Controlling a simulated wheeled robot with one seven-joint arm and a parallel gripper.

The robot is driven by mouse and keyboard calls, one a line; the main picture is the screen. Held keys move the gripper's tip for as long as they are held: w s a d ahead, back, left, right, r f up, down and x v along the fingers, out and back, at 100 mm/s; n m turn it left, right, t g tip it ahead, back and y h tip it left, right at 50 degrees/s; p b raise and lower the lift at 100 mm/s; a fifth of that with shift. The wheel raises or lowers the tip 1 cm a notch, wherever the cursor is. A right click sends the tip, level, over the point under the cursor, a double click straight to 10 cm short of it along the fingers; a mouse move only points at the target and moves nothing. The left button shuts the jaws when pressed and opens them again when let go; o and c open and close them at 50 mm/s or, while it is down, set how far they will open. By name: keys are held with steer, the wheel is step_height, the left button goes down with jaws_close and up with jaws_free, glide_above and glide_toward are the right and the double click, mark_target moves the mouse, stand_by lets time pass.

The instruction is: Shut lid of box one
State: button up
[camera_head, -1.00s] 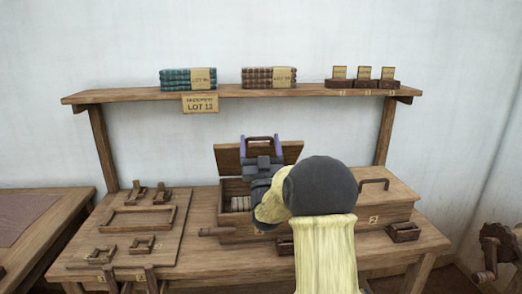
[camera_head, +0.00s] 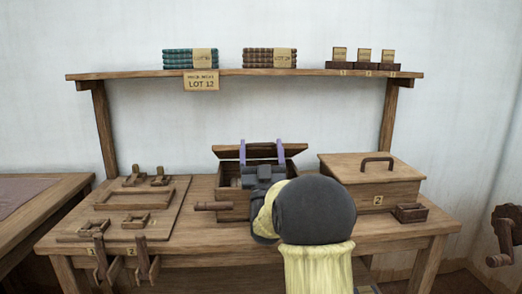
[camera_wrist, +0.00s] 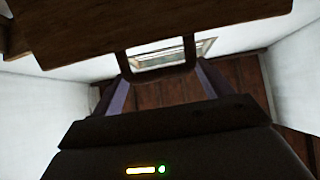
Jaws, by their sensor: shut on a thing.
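Box one (camera_head: 233,206) is the open wooden box in the middle of the bench; its front right is hidden behind my arm. Its lid (camera_head: 227,153) is raised at the back and looks nearly edge-on, with a gap above the box rim. My gripper (camera_head: 262,148) reaches over the box, its two purple fingers at the lid. In the wrist view, my gripper (camera_wrist: 160,68) is shut on the dark lid handle (camera_wrist: 162,70), whose bar runs between the fingers; the lid's wooden panel (camera_wrist: 150,22) fills the top.
A closed box marked 2 (camera_head: 345,183) stands right, with a small tray (camera_head: 411,213) before it. A peg (camera_head: 212,206) sticks out left of box one. A board with wooden frames (camera_head: 135,198) lies left. A shelf (camera_head: 310,72) with books and tags runs above.

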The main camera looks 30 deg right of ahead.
steer(key=shift+s+f+b, duration=0.2)
steer(key=shift+f+b, duration=0.65)
steer(key=shift+f, duration=0.15)
steer(key=shift+s+f+b, duration=0.25)
steer(key=shift+f+b, duration=0.6)
steer(key=shift+f, duration=0.2)
steer(key=shift+s+f+b, duration=0.2)
steer(key=shift+f+b, duration=0.65)
steer(key=shift+f, duration=0.15)
steer(key=o, duration=1.1)
steer(key=s+a+f+p, duration=0.1)
steer(key=s+a, duration=0.1)
steer(key=s, duration=0.4)
steer(key=s+a+f+p, duration=0.1)
steer(key=s+a+p, duration=0.1)
steer(key=s, duration=0.5)
steer(key=shift+a, duration=0.7)
steer(key=shift+w, duration=0.1)
